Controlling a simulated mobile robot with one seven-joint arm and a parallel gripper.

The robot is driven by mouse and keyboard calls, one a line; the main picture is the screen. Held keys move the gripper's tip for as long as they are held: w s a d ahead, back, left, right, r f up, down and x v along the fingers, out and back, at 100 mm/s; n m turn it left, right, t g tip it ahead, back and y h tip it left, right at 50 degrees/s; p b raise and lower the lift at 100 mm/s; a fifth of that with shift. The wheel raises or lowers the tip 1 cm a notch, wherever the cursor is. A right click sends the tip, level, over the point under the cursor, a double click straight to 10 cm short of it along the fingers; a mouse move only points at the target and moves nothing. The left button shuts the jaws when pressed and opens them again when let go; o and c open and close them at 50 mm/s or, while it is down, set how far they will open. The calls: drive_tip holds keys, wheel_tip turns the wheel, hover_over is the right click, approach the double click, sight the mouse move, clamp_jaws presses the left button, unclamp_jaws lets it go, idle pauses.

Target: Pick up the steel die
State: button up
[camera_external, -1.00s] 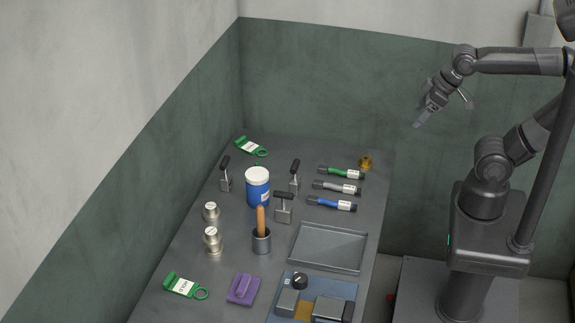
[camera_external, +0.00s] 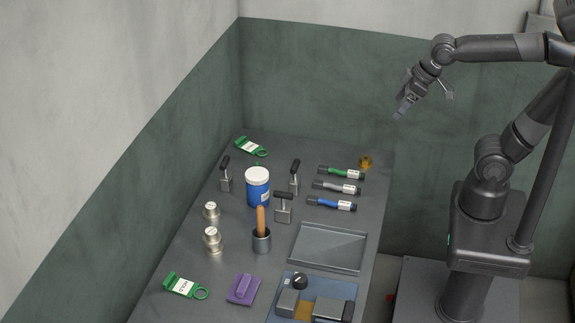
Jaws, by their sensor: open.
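My gripper (camera_external: 401,112) is open and empty, high in the air to the right of and above the grey bench. No thing is clearly recognisable as the steel die at this size. Grey metal blocks with black handles stand on the bench: one at the left (camera_external: 225,183), one at the back middle (camera_external: 294,184) and one nearer the centre (camera_external: 284,213). Two silvery round metal pieces, a smaller one (camera_external: 211,212) and a larger one (camera_external: 212,241), stand near the left edge. My gripper is far from all of these.
A blue jar with a white lid (camera_external: 257,190) and a grey cup with a wooden handle (camera_external: 261,241) stand mid-bench. Green, grey and blue tubes (camera_external: 336,187) lie at right, behind an empty tray (camera_external: 292,257). A blue fixture (camera_external: 346,290) is in front. Walls border the left and back.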

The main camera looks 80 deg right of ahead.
sight(225, 167)
drive_tip(key=w+a+f+n, duration=0.1)
drive_tip(key=w+a+f, duration=0.1)
drive_tip(key=w, duration=2.3)
drive_tip(key=shift+n+y, duration=0.4)
drive_tip(key=shift+y, duration=0.2)
drive_tip(key=shift+w+a+f, duration=0.3)
drive_tip(key=shift+w+f, duration=4.2)
drive_tip(key=shift+f, duration=0.3)
drive_tip(key=shift+w+a+f, duration=0.25)
drive_tip(key=shift+w+f, duration=4.25)
drive_tip(key=shift+f, duration=0.3)
drive_tip(key=shift+w+a+f, duration=0.3)
drive_tip(key=shift+w+f, duration=4.2)
drive_tip(key=shift+f, duration=0.3)
drive_tip(key=shift+r, duration=0.1)
drive_tip(key=c, duration=1.5)
